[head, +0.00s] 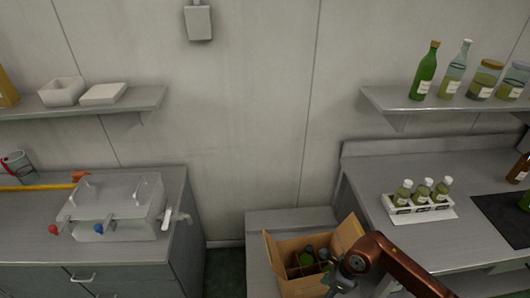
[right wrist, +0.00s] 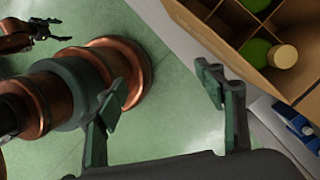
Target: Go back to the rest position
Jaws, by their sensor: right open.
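My right gripper (head: 338,282) is low at the bottom of the head view, at the right side of an open cardboard box (head: 302,287). In the right wrist view the right gripper (right wrist: 168,105) has its two fingers wide apart with only the green floor between them. The box's divided inside (right wrist: 238,22) lies beyond the right finger, apart from it. My left gripper (right wrist: 52,30) shows at the upper left of the right wrist view, over the floor, its fingers apart and empty. The left arm is outside the head view.
Right, a counter (head: 370,180) carries a white rack (head: 420,212) with three bottles. Left, a counter (head: 185,270) carries a clear tank (head: 115,210). Shelves hang above both counters.

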